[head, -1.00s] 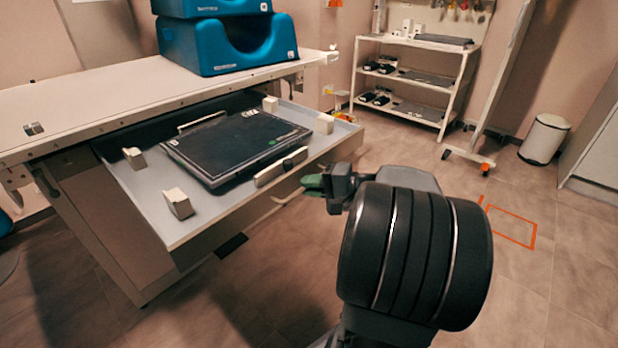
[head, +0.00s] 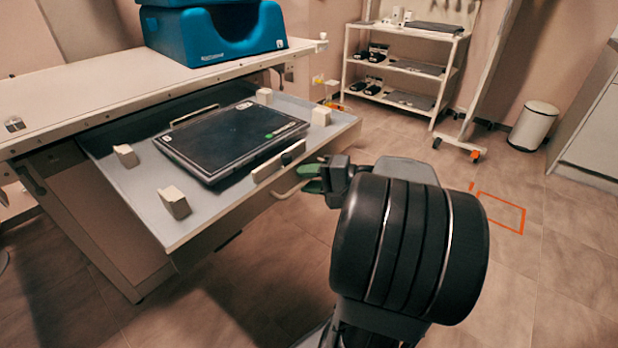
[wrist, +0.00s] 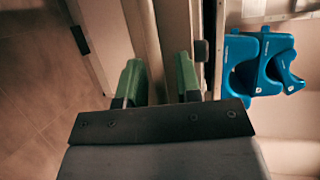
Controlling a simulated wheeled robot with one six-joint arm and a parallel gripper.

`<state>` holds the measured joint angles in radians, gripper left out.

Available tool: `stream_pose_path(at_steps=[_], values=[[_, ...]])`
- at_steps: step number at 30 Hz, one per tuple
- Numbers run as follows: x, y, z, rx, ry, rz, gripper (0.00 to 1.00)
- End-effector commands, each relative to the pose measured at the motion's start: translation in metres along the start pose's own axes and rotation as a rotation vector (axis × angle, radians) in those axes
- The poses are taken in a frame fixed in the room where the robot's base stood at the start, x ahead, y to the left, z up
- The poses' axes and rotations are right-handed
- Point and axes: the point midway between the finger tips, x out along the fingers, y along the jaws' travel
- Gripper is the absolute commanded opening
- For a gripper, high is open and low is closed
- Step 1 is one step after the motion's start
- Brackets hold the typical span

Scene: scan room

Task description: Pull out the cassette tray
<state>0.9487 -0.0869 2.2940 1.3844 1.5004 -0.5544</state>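The cassette tray (head: 235,205) is a grey drawer sticking out from under the white table. A flat black cassette (head: 230,140) lies on it between small beige blocks. A thin beige handle (head: 297,184) curves out from the tray's front. My gripper (head: 311,179) is at this handle, its green fingers partly hidden by my wrist in the head view. In the wrist view my gripper (wrist: 159,82) has its two green fingers on either side of a beige bar, apparently the handle. The exact finger contact is hard to see.
Blue foam supports (head: 215,35) sit on the white table (head: 90,85). A white shelf cart (head: 405,65), a white bin (head: 534,125) and an orange floor outline (head: 500,212) are at the back and right.

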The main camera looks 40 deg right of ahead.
Motion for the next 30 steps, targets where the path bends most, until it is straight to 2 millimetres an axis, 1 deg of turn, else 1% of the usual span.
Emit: stream_pose_path(at_steps=[5,8,11,21,25,30], values=[[-0.002,-0.003,-0.001,-0.004,0.003,-0.004,0.36],[-0.010,-0.004,-0.001,-0.003,0.005,-0.004,0.36],[-0.026,-0.004,-0.002,-0.002,0.008,-0.004,0.36],[-0.095,-0.003,-0.001,0.001,0.007,-0.003,0.36],[-0.115,-0.002,0.000,0.002,0.006,-0.002,0.36],[-0.132,-0.001,0.000,-0.001,0.002,-0.001,0.36]])
